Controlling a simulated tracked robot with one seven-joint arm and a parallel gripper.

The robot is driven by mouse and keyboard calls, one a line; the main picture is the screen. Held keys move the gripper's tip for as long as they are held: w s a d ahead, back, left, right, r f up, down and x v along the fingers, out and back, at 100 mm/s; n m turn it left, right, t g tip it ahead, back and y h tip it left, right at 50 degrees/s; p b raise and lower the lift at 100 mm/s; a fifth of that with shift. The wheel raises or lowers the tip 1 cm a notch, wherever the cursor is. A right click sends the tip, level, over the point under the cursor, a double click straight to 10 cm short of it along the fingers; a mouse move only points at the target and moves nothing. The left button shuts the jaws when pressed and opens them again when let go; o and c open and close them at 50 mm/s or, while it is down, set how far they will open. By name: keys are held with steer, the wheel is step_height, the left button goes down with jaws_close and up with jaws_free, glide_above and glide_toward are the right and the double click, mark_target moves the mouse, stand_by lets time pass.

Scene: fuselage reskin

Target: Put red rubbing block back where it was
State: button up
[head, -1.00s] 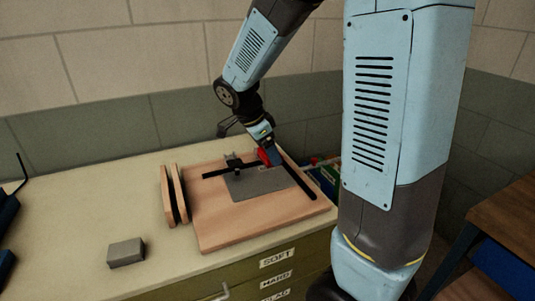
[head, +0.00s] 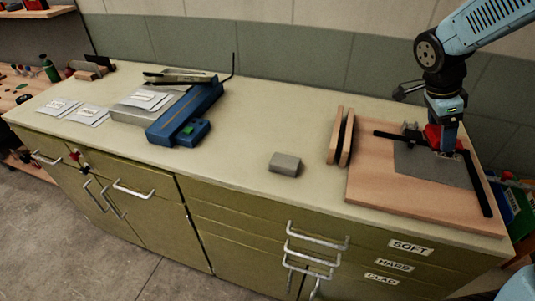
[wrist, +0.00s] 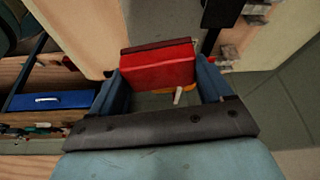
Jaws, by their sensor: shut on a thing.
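The red rubbing block (wrist: 158,66) is between the two blue fingers of my gripper (wrist: 165,85) in the wrist view. In the head view my gripper (head: 449,140) is over the right part of a wooden board, and the red block (head: 433,136) shows beside its fingers. My gripper is shut on the block. Below it a grey metal sheet (head: 420,166) lies on the wooden board (head: 385,197), with black bars along its edges. Whether the block touches the sheet cannot be told.
A grey block (head: 285,164) sits on the bench top (head: 240,130) left of the board. Two upright wooden pieces (head: 340,137) stand at the board's left edge. A blue tool (head: 187,118) and paper sheets (head: 85,115) lie farther left. Bins (head: 518,210) are at the right.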

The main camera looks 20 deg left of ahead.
steer(key=s+a+n+t, duration=0.25)
steer(key=a+n, duration=0.25)
steer(key=a, duration=0.8)
steer(key=s+a+r+n+y, duration=0.1)
steer(key=s+a+n+y, duration=0.1)
steer(key=s+a+n, duration=0.65)
steer(key=s+a+r+n+y, duration=0.2)
steer(key=s+a+n+y, duration=0.1)
steer(key=s+a, duration=1.05)
steer(key=shift+m+t, duration=0.25)
steer(key=shift+t, duration=0.2)
steer(key=w+a+f, duration=0.3)
steer(key=a, duration=0.1)
steer(key=w+a+f, duration=0.3)
steer(key=a, duration=0.1)
steer(key=w+a+f, duration=0.3)
steer(key=a, duration=0.1)
steer(key=shift+w+a+f, duration=0.15)
steer(key=shift+w, duration=0.1)
steer(key=shift+w+a+f, duration=0.25)
steer(key=shift+a+f, duration=0.05)
steer(key=shift+f, duration=1.65)
steer(key=shift+f, duration=0.1)
steer(key=o, duration=0.9)
